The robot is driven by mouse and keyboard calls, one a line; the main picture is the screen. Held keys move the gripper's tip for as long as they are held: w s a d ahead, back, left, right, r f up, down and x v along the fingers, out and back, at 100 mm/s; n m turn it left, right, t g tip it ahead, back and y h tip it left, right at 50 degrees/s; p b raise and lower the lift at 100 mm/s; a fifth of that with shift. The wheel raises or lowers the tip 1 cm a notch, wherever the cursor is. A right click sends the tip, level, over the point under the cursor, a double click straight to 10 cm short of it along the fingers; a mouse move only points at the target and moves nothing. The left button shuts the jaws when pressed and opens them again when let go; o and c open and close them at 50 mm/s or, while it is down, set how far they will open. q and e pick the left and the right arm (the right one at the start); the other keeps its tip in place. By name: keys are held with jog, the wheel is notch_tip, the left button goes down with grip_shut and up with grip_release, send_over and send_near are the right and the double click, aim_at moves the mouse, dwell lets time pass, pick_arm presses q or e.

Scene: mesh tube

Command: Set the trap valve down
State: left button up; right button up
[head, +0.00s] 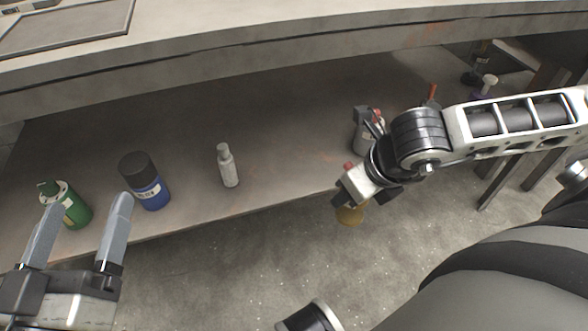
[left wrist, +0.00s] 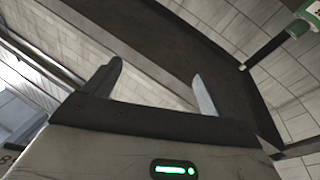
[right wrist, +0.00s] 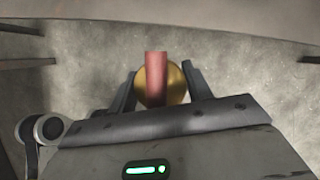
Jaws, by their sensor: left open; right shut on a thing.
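The trap valve (right wrist: 177,84) is a round brass body with a red bar-shaped handle in front of it in the right wrist view. My right gripper (right wrist: 160,75) is shut on it, one finger on each side. In the head view the brass part (head: 350,215) hangs below my right gripper (head: 352,197), past the lower shelf's front edge and over the floor. Most of the valve is hidden there by the gripper. My left gripper (head: 86,210) is open and empty, in front of the lower shelf's left end; it also shows open in the left wrist view (left wrist: 157,72).
The lower shelf (head: 285,125) holds a green bottle (head: 76,212), a blue can with a dark cap (head: 150,190) and a small grey bottle (head: 228,168). A spray bottle (head: 361,138) stands behind my right wrist. Bare shelf lies between the grey bottle and spray bottle.

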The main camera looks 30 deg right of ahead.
jog(key=shift+w+a+f+m+b, duration=0.1)
jog(key=shift+a+f+m+b, duration=0.1)
jog(key=shift+f+m+b, duration=0.3)
jog(key=shift+w+h, duration=0.3)
jog(key=shift+w, duration=0.05)
jog(key=w, duration=0.8)
jog(key=w+b, duration=0.1)
jog(key=w, duration=0.3)
jog(key=shift+w+d, duration=0.3)
jog(key=shift+w, duration=0.1)
jog(key=w+b, duration=0.1)
jog(key=w, duration=0.3)
jog(key=shift+w+d+f+b, duration=0.1)
jog(key=shift+w+f+b, duration=0.15)
jog(key=shift+w+b, duration=0.1)
jog(key=shift+s, duration=0.1)
pick_arm(q)
notch_tip(320, 180, up, 6)
jog(key=m+h, duration=0.1)
jog(key=m, duration=0.1)
jog(key=m+t+h, duration=0.1)
jog(key=m+h, duration=0.1)
jog(key=m+t+h, duration=0.1)
jog(key=m, duration=0.1)
jog(key=shift+s+d+f+h, duration=0.15)
jog(key=shift+f+h, duration=0.1)
jog(key=shift+h, duration=0.15)
pick_arm(e)
jog(key=shift+f, duration=0.1)
